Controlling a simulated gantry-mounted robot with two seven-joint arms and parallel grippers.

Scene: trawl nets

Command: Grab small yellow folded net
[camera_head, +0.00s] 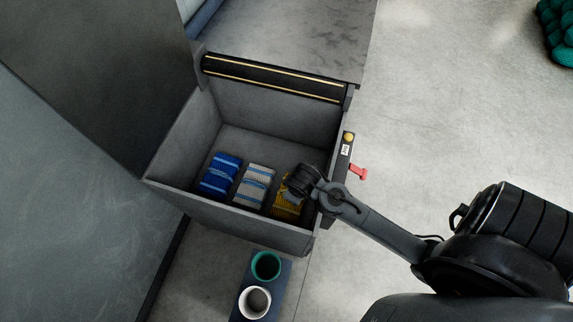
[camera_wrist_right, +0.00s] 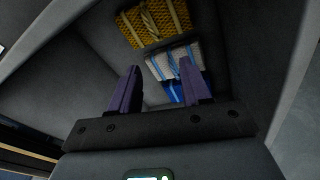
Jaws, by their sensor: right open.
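The small yellow folded net (camera_head: 284,211) lies at the right end of a row of folded nets in a grey open bin. My right gripper (camera_head: 292,193) is above it and hides part of it. In the right wrist view the yellow net (camera_wrist_right: 155,20) is at the top, beyond and above the fingertips. The two purple fingers of the right gripper (camera_wrist_right: 160,64) stand apart with nothing between them. I cannot tell the exact height over the net. My left gripper is not in view.
A white net (camera_head: 254,187) and a blue net (camera_head: 220,175) lie beside the yellow one. The grey bin (camera_head: 235,228) has raised walls. A red handle (camera_head: 358,173) sticks out at its right. A teal cup (camera_head: 266,265) and a white cup (camera_head: 254,301) stand in front.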

